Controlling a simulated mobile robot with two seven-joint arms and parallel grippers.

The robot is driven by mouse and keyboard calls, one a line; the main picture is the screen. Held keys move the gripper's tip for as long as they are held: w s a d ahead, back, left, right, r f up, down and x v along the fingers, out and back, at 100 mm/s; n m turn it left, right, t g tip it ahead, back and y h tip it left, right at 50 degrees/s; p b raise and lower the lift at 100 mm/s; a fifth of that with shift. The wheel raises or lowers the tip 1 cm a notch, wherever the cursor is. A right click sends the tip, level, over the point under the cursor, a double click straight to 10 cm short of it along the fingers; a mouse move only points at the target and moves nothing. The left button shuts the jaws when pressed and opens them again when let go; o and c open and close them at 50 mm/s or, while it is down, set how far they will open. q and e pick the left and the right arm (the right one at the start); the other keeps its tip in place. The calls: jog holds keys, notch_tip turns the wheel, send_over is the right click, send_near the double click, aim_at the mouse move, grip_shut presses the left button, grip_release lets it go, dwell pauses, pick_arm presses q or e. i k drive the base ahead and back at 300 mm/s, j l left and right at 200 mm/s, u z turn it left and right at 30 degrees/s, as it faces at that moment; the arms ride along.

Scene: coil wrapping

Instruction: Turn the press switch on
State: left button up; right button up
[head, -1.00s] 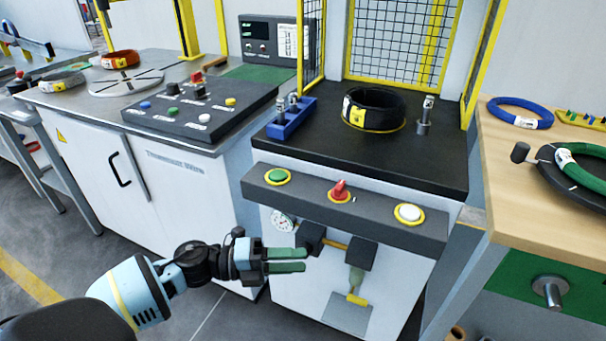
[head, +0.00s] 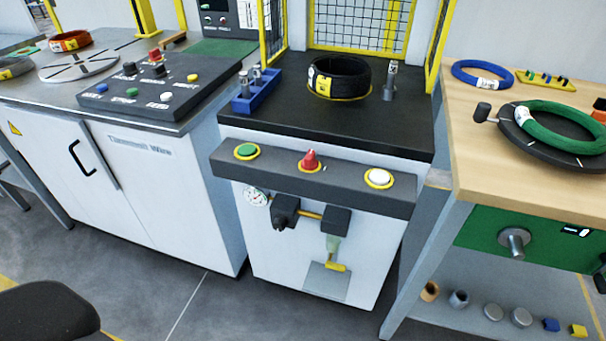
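The press (head: 320,240) stands in the middle of the head view, a white cabinet with a black top. Its dark front panel (head: 345,184) carries a green button (head: 246,151) on the left, a red switch (head: 310,159) in the middle and a white button (head: 379,177) on the right, each with a yellow ring. The red switch's pointed knob shows upright. A black coil (head: 340,77) with a yellow and white label lies on the press top. Neither of my grippers is in view.
A grey control box (head: 148,98) with several buttons sits on the left bench. A blue holder (head: 255,92) stands on the press top's left. A wooden table (head: 480,170) with blue (head: 483,74) and green (head: 560,128) coils is at the right. Floor before the press is clear.

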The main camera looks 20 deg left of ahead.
aim_at(309, 163)
jog(key=i+l, duration=1.05)
jog(key=i, duration=0.25)
jog(key=u, duration=1.95)
